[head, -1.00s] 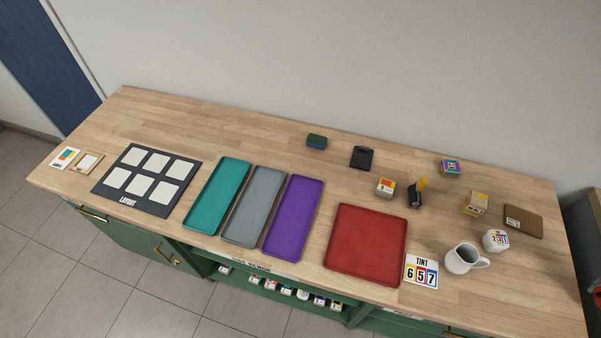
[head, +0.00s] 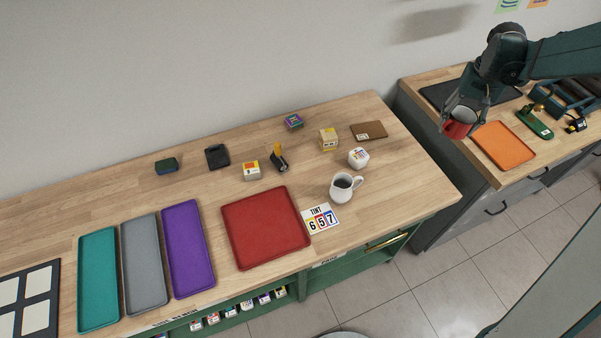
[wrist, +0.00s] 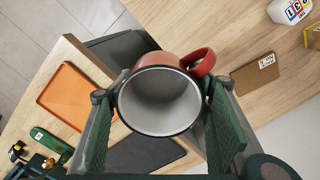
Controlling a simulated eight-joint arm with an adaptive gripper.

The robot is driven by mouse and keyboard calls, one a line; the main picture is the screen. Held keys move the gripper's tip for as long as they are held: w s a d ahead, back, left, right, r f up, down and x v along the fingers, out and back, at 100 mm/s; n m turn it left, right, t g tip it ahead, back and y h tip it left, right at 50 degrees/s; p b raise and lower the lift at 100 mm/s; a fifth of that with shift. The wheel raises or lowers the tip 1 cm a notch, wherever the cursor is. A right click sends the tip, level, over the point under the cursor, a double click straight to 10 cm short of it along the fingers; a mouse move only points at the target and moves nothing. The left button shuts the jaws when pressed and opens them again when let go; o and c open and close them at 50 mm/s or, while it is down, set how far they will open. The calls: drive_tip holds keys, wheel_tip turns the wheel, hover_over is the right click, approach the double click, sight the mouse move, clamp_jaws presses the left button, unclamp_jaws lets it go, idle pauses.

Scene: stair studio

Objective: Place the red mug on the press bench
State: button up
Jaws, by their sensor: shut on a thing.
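The red mug (head: 456,130) is held in the air between the two fingers of my gripper (head: 462,112). In the head view it appears over the left part of the grey-fronted bench (head: 507,173) at the right, near that bench's left edge. In the wrist view the mug (wrist: 158,60) shows its pale, empty inside, with its handle at upper right. My gripper (wrist: 162,118) has one finger on each side of it.
The right bench carries an orange tray (head: 504,145), a dark mat (head: 440,94), a green tool (head: 535,122) and a dark caddy (head: 566,98). The wooden-topped green bench (head: 425,175) holds a white jug (head: 345,187), a red tray (head: 265,228), boxes and more trays. A narrow gap separates the benches.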

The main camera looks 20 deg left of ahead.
drive_tip(key=s+a+n, duration=0.2)
drive_tip(key=a, duration=0.9)
drive_tip(key=s+a+n, duration=0.2)
drive_tip(key=a, duration=0.8)
drive_tip(key=n+p, duration=0.2)
drive_tip(key=n, duration=1.2)
hover_over(219, 193)
drive_tip(key=shift+a+f, duration=0.1)
drive_tip(key=shift+f, duration=2.4)
drive_tip(key=shift+f, duration=3.1)
drive_tip(key=shift+f, duration=0.15)
drive_tip(key=shift+f, duration=1.75)
